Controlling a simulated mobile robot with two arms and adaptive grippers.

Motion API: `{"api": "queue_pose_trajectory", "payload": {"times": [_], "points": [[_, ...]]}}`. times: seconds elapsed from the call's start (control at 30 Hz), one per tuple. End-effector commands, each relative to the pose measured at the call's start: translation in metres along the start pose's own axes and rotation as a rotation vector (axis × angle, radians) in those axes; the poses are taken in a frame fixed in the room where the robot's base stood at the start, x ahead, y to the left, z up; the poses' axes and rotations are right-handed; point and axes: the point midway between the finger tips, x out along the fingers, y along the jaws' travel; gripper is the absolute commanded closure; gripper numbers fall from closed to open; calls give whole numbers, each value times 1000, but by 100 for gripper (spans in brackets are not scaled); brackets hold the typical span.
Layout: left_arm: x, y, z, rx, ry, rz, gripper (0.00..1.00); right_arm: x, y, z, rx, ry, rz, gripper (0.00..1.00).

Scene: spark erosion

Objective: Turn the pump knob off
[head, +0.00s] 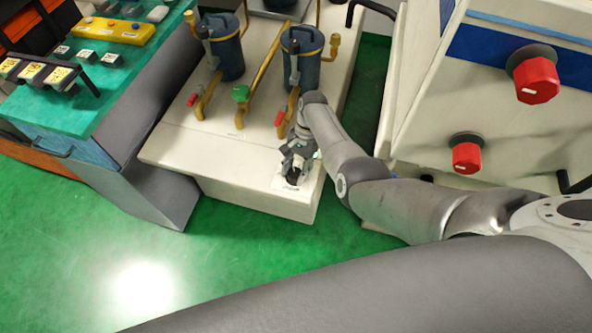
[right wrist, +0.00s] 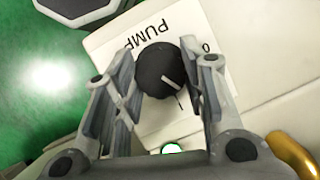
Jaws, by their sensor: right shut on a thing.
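The pump knob (right wrist: 164,72) is a round black knob with a white pointer line, set on a white label (right wrist: 112,47) that reads "PUMP", with a "0" mark partly visible. In the head view the knob (head: 292,180) sits near the front corner of the cream cabinet top, partly hidden by my gripper. My right gripper (right wrist: 165,88) has its two fingers on either side of the knob and is shut on it. In the head view my right gripper (head: 295,160) reaches down over the knob. My left gripper is not in view.
Two blue filter canisters (head: 226,55) (head: 301,68) with brass pipes, red valve handles (head: 280,119) and a green valve knob (head: 240,93) stand behind on the cabinet (head: 180,150). A white machine with red knobs (head: 535,80) stands at right. Green floor (head: 140,270) is clear in front.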

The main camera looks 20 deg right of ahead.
Motion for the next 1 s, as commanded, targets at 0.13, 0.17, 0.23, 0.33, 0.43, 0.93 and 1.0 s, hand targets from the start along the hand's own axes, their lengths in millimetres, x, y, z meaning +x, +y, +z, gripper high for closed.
{"api": "queue_pose_trajectory", "payload": {"times": [0.13,0.17,0.23,0.33,0.43,0.93,1.0], "points": [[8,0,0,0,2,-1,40,1,-1,-1,-131,1,55,85],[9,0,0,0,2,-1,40,2,-1,-1,-158,0,66,85],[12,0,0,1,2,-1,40,1,-2,-1,-220,1,91,85],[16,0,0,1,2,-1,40,1,-2,0,-308,0,128,85],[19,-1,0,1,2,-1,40,2,-3,0,-396,-1,164,85],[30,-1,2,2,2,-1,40,1,-5,2,-802,0,332,85],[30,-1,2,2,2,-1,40,1,-4,2,-844,0,350,85]]}}
